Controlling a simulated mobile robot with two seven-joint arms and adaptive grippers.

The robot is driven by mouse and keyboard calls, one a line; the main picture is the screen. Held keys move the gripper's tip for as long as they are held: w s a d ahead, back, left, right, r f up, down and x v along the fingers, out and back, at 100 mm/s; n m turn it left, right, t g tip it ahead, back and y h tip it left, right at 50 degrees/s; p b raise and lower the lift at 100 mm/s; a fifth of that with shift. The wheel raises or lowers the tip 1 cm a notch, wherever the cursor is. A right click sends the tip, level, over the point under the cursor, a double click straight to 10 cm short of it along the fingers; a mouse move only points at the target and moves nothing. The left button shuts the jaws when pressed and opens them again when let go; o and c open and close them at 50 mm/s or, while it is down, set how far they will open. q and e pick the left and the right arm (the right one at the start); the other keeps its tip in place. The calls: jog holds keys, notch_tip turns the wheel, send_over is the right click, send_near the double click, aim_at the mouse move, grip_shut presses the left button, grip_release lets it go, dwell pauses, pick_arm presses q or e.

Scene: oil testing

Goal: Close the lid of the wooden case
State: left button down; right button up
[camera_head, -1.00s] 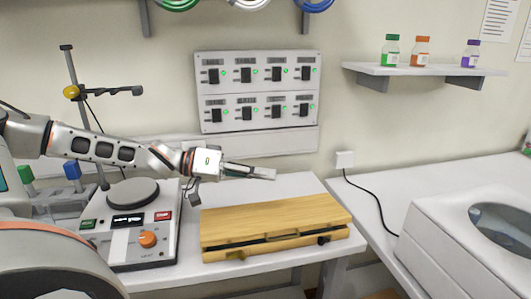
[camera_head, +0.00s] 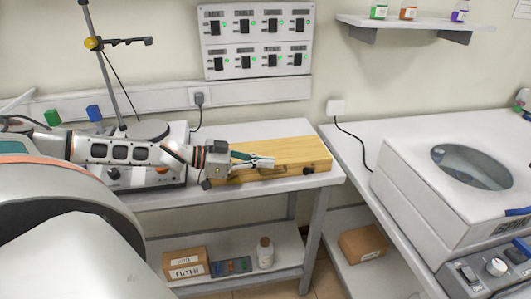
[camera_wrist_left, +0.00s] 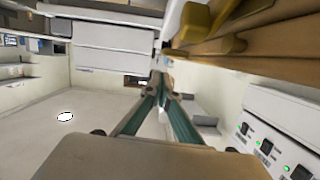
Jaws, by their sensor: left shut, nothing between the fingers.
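The wooden case (camera_head: 300,150) lies on the white table, its light wood lid down flat over the base. A black catch shows at the right of its front; the left front is partly hidden by my gripper, so I cannot tell if the seam is fully shut. My left gripper (camera_head: 266,161) is shut and empty, its fingertips at the case's front and top edge in the head view; I cannot tell if they touch. In the left wrist view the fingertips (camera_wrist_left: 163,86) meet, with the case (camera_wrist_left: 270,35) at the upper right. My right gripper is not in view.
A hotplate device (camera_head: 118,178) with a stand stands left, partly behind my arm. A switch panel (camera_head: 257,40) is on the wall. A white bath (camera_head: 430,180) stands on the right bench. Boxes (camera_head: 186,264) and a bottle (camera_head: 265,252) are on the lower shelf.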

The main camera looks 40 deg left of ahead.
aim_at(264, 172)
pick_arm(q)
jog(key=shift+s+d+f, duration=0.15)
jog(key=shift+f, duration=1.25)
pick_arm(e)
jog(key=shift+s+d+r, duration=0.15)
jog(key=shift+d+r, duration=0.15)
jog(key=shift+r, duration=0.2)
pick_arm(q)
jog(key=shift+s+f, duration=0.1)
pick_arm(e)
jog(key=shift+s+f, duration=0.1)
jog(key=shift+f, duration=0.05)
